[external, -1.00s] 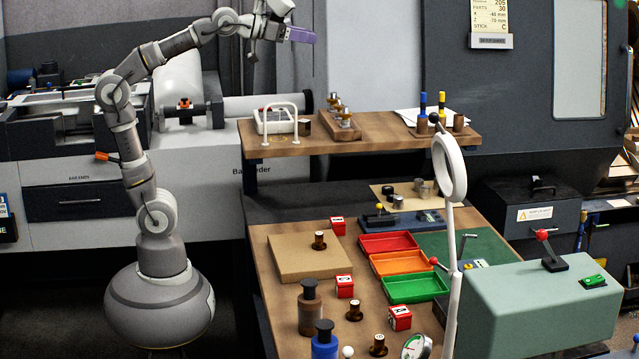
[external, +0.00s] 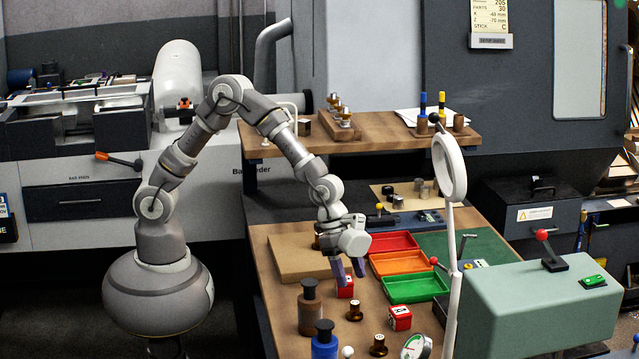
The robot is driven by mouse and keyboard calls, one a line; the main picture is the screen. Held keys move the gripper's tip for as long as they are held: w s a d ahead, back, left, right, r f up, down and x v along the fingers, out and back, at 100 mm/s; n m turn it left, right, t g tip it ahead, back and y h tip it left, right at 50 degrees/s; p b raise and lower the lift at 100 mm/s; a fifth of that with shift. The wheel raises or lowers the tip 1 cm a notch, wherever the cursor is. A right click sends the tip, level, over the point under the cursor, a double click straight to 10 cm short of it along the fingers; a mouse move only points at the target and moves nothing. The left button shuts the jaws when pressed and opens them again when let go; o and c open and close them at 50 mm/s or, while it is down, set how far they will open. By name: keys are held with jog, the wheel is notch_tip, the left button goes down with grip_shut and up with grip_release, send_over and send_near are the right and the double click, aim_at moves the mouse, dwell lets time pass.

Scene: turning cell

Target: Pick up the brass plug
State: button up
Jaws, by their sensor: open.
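Several small brass-coloured plugs with dark parts are on the bench, and I cannot tell which one the task means. One plug (external: 354,311) stands in the middle front, just below my gripper in the picture. Another plug (external: 378,346) stands nearer the front edge. A third, on the tan board, is mostly hidden behind my wrist.
Red (external: 390,244), orange (external: 398,263) and green (external: 415,289) trays lie right of my gripper. A brown bottle (external: 309,310) and a blue bottle (external: 325,343) stand at front left. Another red block (external: 400,318) and a magnifier stand (external: 452,230) are to the right.

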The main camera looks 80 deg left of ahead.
aim_at(355, 302)
jog(key=b+x, duration=0.1)
jog(key=x, duration=0.2)
jog(key=b+x, duration=0.1)
jog(key=x, duration=0.1)
jog(key=s+b+x, duration=0.1)
jog(key=x, duration=0.2)
jog(key=shift+w+d+f, duration=0.1)
jog(key=shift+f, duration=0.3)
jog(key=shift+r, duration=0.15)
jog(key=shift+c, duration=0.5)
grip_shut()
